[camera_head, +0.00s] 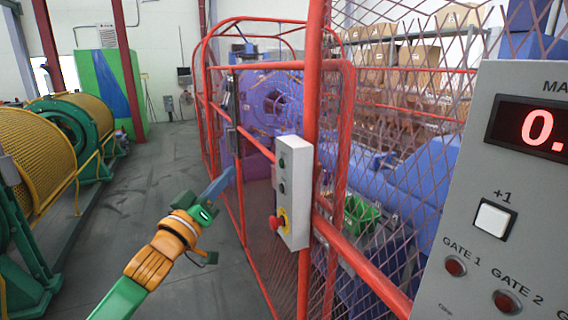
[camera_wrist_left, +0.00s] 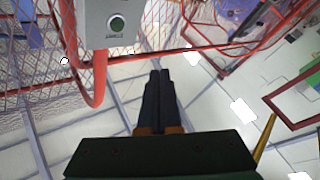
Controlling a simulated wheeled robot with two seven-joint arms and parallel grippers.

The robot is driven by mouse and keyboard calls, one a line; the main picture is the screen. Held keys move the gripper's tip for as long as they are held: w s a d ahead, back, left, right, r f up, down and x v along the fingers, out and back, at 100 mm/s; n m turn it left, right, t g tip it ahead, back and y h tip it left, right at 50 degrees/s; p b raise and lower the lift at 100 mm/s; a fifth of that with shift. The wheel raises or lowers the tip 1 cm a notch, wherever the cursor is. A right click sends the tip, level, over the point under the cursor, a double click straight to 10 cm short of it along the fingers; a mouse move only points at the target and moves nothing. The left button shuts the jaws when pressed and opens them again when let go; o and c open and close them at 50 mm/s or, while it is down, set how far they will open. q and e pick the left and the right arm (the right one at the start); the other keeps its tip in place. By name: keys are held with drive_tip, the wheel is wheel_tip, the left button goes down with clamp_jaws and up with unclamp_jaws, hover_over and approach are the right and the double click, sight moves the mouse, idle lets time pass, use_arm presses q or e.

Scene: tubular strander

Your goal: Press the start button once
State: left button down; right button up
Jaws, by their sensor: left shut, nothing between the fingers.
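A pale grey control box (camera_head: 300,185) is mounted on a red fence post. Its narrow face carries small dark buttons and a red mushroom button (camera_head: 277,223) on yellow. In the left wrist view, a grey box (camera_wrist_left: 94,32) shows a round green button (camera_wrist_left: 117,24) with a label too small to read. I cannot tell from the lettering which is the start button. My left gripper (camera_head: 230,173) is shut and empty, left of the control box and apart from it. Its closed dark fingers (camera_wrist_left: 160,74) show below and right of the green button. My right gripper is out of view.
Red mesh fencing (camera_head: 345,150) encloses blue machinery (camera_head: 270,95). A grey panel (camera_head: 470,170) at the right has a red display, a white +1 button (camera_head: 493,219) and red gate lights. Yellow-caged green machines (camera_head: 45,135) stand left. The grey aisle floor (camera_head: 150,205) is clear.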

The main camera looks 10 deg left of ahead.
sight(282, 163)
use_arm(q)
drive_tip(key=w+d+b, duration=0.1)
drive_tip(key=w+d, duration=0.3)
drive_tip(key=d, duration=0.3)
drive_tip(key=shift+w, duration=0.35)
drive_tip(key=shift+w+d, duration=0.1)
drive_tip(key=shift+d, duration=0.15)
idle(1.8)
drive_tip(key=shift+w+d, duration=0.15)
drive_tip(key=shift+d, duration=0.05)
